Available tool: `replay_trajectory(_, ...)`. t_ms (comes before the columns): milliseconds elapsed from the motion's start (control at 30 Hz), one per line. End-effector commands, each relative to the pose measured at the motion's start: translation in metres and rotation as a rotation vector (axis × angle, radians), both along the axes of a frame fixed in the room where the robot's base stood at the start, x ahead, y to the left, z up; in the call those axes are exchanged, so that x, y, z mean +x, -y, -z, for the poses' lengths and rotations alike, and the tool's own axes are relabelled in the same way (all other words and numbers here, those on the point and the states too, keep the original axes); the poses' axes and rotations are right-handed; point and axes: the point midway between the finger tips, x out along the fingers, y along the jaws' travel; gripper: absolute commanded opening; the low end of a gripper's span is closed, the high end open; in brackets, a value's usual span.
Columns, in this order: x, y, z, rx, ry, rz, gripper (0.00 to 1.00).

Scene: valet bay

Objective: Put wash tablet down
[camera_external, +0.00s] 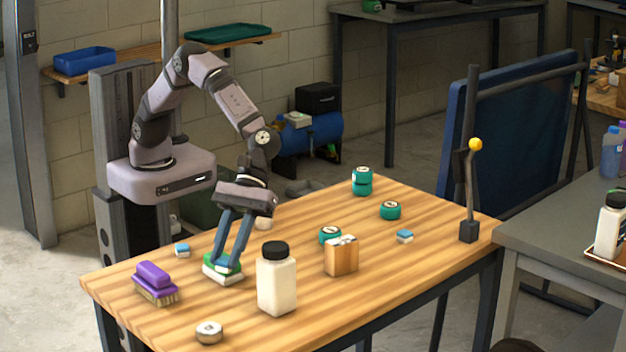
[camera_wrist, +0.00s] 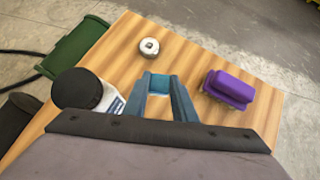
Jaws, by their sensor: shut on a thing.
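My gripper (camera_external: 222,264) points down low over the left part of the wooden table, its two blue fingers closed on a small block. In the wrist view my gripper (camera_wrist: 159,86) has the wash tablet (camera_wrist: 160,81) between its fingertips, with a teal-blue face and a pale part below. In the external view the fingers mostly hide it. A green and white piece (camera_external: 208,273) shows around the fingertips at table level; I cannot tell whether the tablet touches it. Two similar blue and white blocks lie apart, one left (camera_external: 182,250) and one right (camera_external: 404,236).
A white black-capped bottle (camera_external: 277,283) stands close right of my gripper. A purple brush (camera_external: 155,282) lies left, a round tin (camera_external: 209,332) at the front. A wooden block (camera_external: 341,256), green-topped tins (camera_external: 390,210) and a yellow-knobbed lever (camera_external: 470,190) stand farther right.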

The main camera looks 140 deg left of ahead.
Motion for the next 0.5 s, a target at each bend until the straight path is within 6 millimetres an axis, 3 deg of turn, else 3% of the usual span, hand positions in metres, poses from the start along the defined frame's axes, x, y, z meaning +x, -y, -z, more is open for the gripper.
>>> replay_trajectory(233,-0.001,0.0,0.039,-0.001,-0.004,0.0,0.03)
replay_trajectory(500,0.0,0.0,0.049,0.0,-0.001,-0.001,0.03)
